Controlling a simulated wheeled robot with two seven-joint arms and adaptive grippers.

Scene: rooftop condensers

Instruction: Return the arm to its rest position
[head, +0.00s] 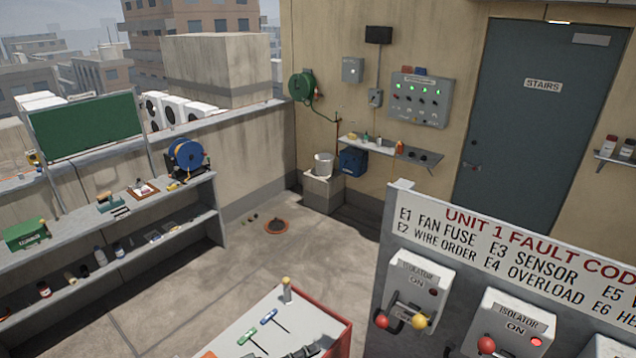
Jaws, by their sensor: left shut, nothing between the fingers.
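Only a small dark part of my left gripper (304,351) shows, at the bottom edge of the head view, over the front of a red-edged tray (335,338). Its fingers are shut with nothing between them, and most of the gripper and arm is cut off by the frame. My right gripper is not in view.
The tray holds a green-handled tool (246,337), a blue-handled tool (269,316) and an upright cylinder (287,291). At right stands a fault-code panel (385,240) with isolators (420,275). A shelf bench (75,235) stands left. The floor between is mostly clear.

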